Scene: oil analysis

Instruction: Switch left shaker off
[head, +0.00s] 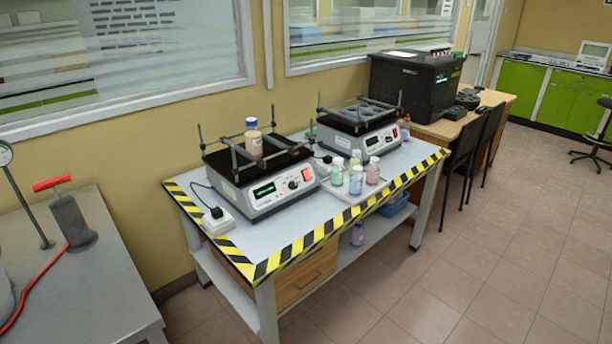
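The left shaker (262,192) stands on the table with the yellow and black striped edge. It has a white front panel, a lit green display (264,190), a red switch (306,174) at the panel's right end and a knob (293,184) beside it. A brown bottle (253,138) with a white and blue top stands in its black rack. A second shaker (362,140) stands to its right, with its own red switch. Neither of my grippers shows in the head view.
Several small bottles (356,180) stand on a tray in front of the second shaker. A white power strip (218,222) with a plug lies at the table's left. A grey bench (85,290) is at left. Open tiled floor (450,270) lies to the right.

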